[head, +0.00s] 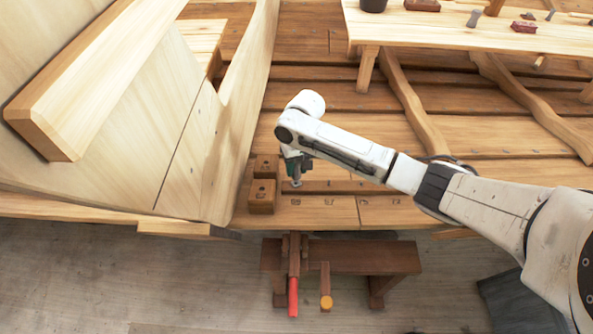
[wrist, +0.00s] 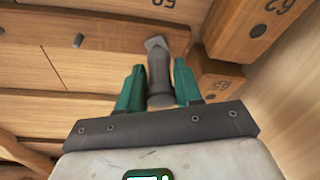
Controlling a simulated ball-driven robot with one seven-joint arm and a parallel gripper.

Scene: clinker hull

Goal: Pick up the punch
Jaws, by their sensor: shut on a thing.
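The punch (wrist: 158,75) is a grey, rounded tool with a small pale square end. In the wrist view it sits between the two green fingers of my gripper (wrist: 158,92), which is shut on it. Its pale end points away from my gripper, towards the wooden planking. In the head view my gripper (head: 296,168) points down close over the planks, just right of two wooden blocks. A little of the grey punch (head: 297,183) shows below it. I cannot tell whether the punch touches the plank.
Numbered wooden blocks (head: 262,196) stand close left of my gripper; one also shows in the wrist view (wrist: 250,28). The hull's tall pale timber (head: 240,120) rises further left. A low stool (head: 350,258) with tools stands in front. A plank bench (head: 450,30) holds small items behind.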

